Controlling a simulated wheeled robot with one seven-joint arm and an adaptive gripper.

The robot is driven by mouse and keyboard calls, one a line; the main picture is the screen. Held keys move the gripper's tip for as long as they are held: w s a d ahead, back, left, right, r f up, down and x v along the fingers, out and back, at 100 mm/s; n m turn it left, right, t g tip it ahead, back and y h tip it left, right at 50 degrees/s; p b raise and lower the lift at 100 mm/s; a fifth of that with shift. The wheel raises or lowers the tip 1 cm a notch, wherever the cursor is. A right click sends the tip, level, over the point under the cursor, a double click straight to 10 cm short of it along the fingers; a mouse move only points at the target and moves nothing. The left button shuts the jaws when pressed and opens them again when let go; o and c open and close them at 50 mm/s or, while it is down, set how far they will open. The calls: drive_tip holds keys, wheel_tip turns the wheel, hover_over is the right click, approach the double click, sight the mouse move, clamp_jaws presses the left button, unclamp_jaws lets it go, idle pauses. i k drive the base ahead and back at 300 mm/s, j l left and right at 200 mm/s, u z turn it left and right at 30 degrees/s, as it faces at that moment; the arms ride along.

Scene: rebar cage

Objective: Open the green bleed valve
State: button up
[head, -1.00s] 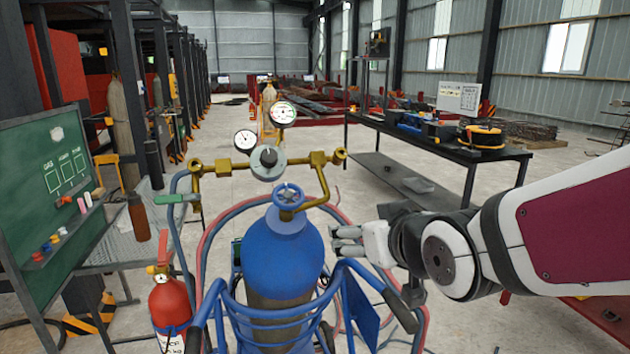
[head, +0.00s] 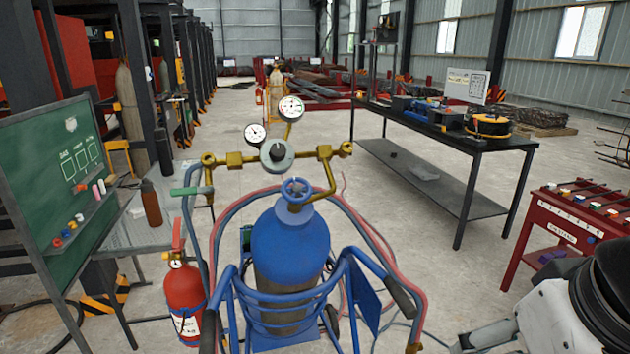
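The green bleed valve handle (head: 190,191) shows in the head view at the left end of the brass manifold (head: 238,158). It lies roughly level, pointing left, just below the left brass fitting. The manifold carries a round grey regulator knob (head: 277,154) and two white dial gauges (head: 291,108). A blue gas cylinder (head: 290,245) with a blue handwheel (head: 297,190) stands upright below it in a blue cart. My arm is at the bottom right corner, well apart from the valve. My gripper is out of the picture.
A red fire extinguisher (head: 184,298) stands left of the cart. A green board (head: 45,175) and a grey bench (head: 140,236) are at left. Red and blue hoses (head: 400,250) loop around the cylinder. A red cabinet (head: 560,225) and a black table (head: 480,145) are at right.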

sight(194, 190)
drive_tip(key=i+j, duration=0.15)
drive_tip(key=j, duration=0.2)
drive_tip(key=i+j, duration=0.1)
drive_tip(key=j, duration=0.25)
drive_tip(key=i+j, duration=0.15)
drive_tip(key=j, duration=0.25)
drive_tip(key=i+j, duration=0.15)
drive_tip(key=j, duration=0.2)
